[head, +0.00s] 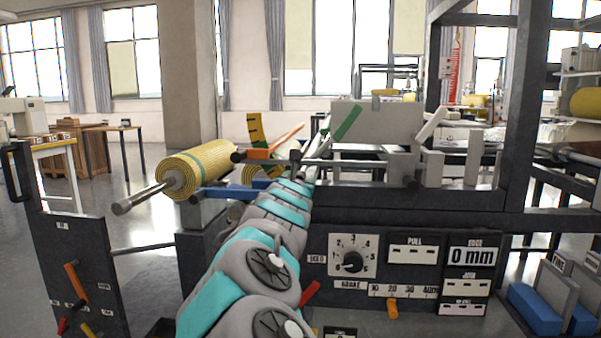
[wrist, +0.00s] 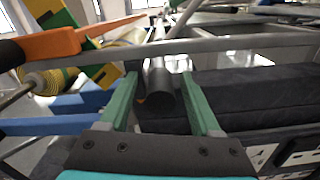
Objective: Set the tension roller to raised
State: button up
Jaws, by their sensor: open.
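In the wrist view my gripper (wrist: 159,82) is open, with one green finger on each side of the end of a dark cylinder (wrist: 160,84). I cannot tell whether the fingers touch it, or whether it is the tension roller or its handle. A grey bar (wrist: 240,43) runs across beyond the fingertips. An orange lever (wrist: 45,45) and a blue bar (wrist: 55,124) lie to the left; the head view also shows the orange lever (head: 262,154) and the blue bar (head: 225,193). In the head view my arm hides much of this area.
A yellow mesh roll (head: 195,172) sits on a shaft at the left. Below right is a panel with a numbered dial (head: 353,256) and a "0 mm" display (head: 471,256). A dark side plate (head: 75,275) with coloured levers stands at lower left. Dark frame posts (head: 526,110) rise at right.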

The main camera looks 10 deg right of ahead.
jog(key=shift+w+d, duration=0.15)
jog(key=shift+w, duration=0.35)
jog(key=shift+c, duration=0.2)
grip_shut()
dwell(1.0)
